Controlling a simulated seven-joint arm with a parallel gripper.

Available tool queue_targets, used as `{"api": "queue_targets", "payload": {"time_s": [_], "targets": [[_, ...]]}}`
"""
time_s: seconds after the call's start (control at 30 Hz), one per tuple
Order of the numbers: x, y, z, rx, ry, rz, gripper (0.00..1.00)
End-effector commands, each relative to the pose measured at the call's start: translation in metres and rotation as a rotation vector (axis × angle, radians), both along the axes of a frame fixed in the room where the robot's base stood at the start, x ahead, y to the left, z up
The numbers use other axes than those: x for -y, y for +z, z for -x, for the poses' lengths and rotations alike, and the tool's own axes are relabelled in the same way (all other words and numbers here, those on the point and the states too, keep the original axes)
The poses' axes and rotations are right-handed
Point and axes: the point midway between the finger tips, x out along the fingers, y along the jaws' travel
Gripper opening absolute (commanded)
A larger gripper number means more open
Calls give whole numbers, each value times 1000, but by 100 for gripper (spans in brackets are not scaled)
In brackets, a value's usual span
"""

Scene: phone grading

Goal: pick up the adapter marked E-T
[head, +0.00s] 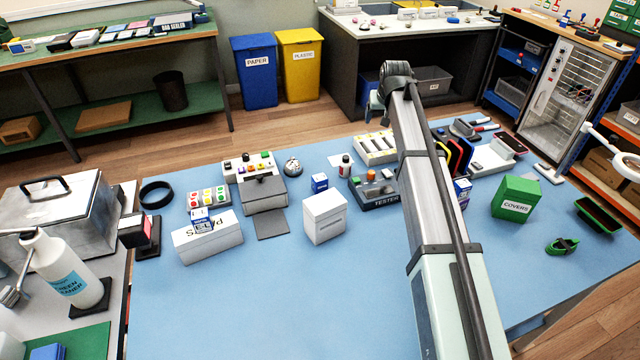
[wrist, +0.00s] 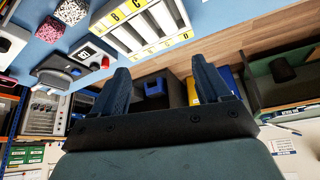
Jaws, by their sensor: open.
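No marking E-T can be read in either view, so I cannot tell which thing is that adapter. In the head view a small blue-and-white block (head: 200,216) sits at the white box (head: 208,243) at the left; dark letters that look like E-L show just below it. Another small blue-and-white block (head: 320,183) stands mid-table, and a third (head: 463,188) is partly behind my arm. My gripper (wrist: 162,80) is open and empty in the wrist view, its fingers wide apart. In the head view it is up beyond the table's far edge, mostly hidden by my arm.
A lettered rack (wrist: 133,22) lies near the fingers in the wrist view; in the head view it is the white rack (head: 376,148). A grey tester (head: 374,192), a white box (head: 324,217) and a green COVERS box (head: 515,198) stand around. The table's front (head: 300,310) is clear.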

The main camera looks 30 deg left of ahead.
Motion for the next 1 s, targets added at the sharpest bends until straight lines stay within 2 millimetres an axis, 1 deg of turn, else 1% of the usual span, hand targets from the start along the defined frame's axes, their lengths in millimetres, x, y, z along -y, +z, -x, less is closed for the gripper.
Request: {"api": "queue_targets", "payload": {"time_s": [0.03, 0.07, 0.1, 0.17, 0.2, 0.3, 0.4, 0.53, 0.67, 0.77, 1.0], "targets": [[-22, -4, 27, -46, 54, 34, 77], [-31, -6, 42, -76, 86, 57, 77], [-44, -8, 61, -114, 128, 86, 77], [-61, -11, 91, -170, 189, 130, 77], [-71, -13, 109, -204, 228, 157, 77], [-89, -14, 149, -278, 312, 217, 77], [-101, -14, 179, -334, 373, 261, 77], [-108, -14, 200, -374, 419, 294, 77], [-110, -22, 207, -387, 432, 304, 77], [-109, -36, 207, -388, 432, 304, 77], [-109, -77, 206, -388, 430, 303, 77]]}}
